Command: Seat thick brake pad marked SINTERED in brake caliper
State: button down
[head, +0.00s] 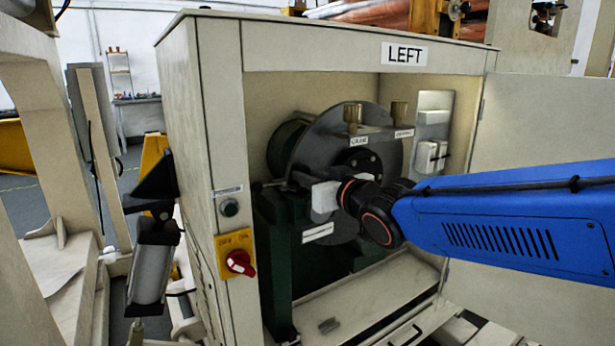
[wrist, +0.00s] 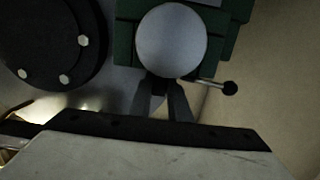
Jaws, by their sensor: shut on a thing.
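My gripper (wrist: 163,90) shows in the wrist view as two dark fingers close together, reaching toward a round pale face (wrist: 172,40) with green blocks (wrist: 128,32) around it. A small dark thing sits between the fingers. I cannot tell its shape or read any SINTERED mark. In the head view my arm reaches into the open cabinet in front of the grey brake disc (head: 330,132). My wrist hides part of the disc, and the fingertips are not clear there. I cannot tell the caliper for certain from the green parts.
The cabinet carries a LEFT sign (head: 404,54). Two brass knobs (head: 352,114) stand above labels by the disc. A red switch (head: 239,262) is on the front post. In the wrist view a black-knobbed rod (wrist: 229,88) sticks out just right of my fingers, and a bolted dark hub (wrist: 45,40) is at left.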

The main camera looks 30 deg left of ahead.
jog(key=c, duration=1.6)
grip_release()
jog(key=shift+o, duration=0.2)
jog(key=v, duration=1.7)
jog(key=shift+d, duration=0.15)
jog(key=shift+s, duration=0.15)
